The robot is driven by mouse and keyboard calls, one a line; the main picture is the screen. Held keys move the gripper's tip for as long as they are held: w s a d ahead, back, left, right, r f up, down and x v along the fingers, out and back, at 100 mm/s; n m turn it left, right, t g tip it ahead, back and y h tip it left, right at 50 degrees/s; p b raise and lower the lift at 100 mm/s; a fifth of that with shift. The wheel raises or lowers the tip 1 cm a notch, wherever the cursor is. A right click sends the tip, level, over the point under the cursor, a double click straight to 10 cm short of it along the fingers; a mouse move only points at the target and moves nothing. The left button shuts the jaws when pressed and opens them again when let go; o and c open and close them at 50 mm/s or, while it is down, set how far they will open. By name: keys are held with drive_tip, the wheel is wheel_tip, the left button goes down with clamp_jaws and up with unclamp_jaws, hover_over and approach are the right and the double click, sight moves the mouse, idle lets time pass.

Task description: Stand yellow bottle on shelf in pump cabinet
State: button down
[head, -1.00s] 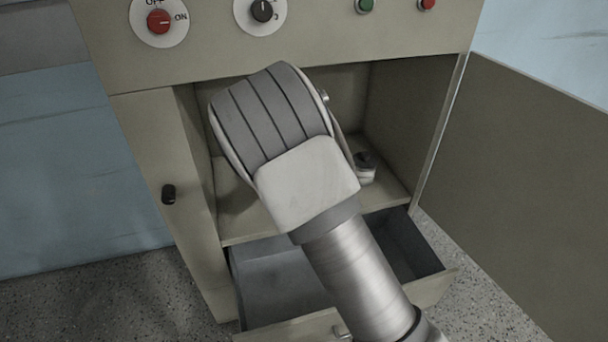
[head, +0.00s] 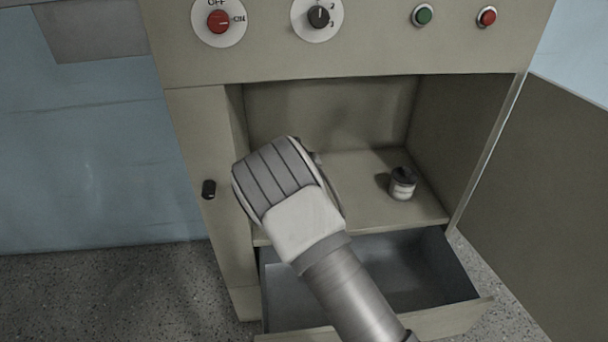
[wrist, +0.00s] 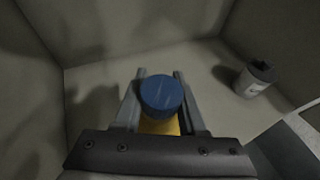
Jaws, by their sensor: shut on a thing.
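The yellow bottle (wrist: 160,126) with a blue cap (wrist: 161,96) shows in the wrist view between the two fingers of my gripper (wrist: 159,100), which is shut on it. In the head view my arm's wrist hides the bottle and the fingers. The cabinet's shelf (head: 345,168) lies behind and below my wrist, inside the open compartment; its surface also shows in the wrist view (wrist: 205,75). Whether the bottle's base touches the shelf cannot be seen.
An open drawer (head: 400,275) juts out below. The cabinet door (head: 545,190) is open at right. The shelf is clear left of the jar.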

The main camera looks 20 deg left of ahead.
drive_tip(key=shift+w+a+f+b, duration=0.1)
drive_tip(key=shift+a+f+b, duration=0.2)
drive_tip(key=shift+f, duration=0.5)
drive_tip(key=shift+s+a+f+b, duration=0.1)
drive_tip(key=shift+a+f+b, duration=0.2)
drive_tip(key=shift+f, duration=0.55)
drive_tip(key=shift+w+a+f+b, duration=0.15)
drive_tip(key=shift+a+f, duration=0.2)
drive_tip(key=shift+f, duration=0.45)
drive_tip(key=shift+f, duration=0.2)
drive_tip(key=shift+c, duration=2.4)
unclamp_jaws()
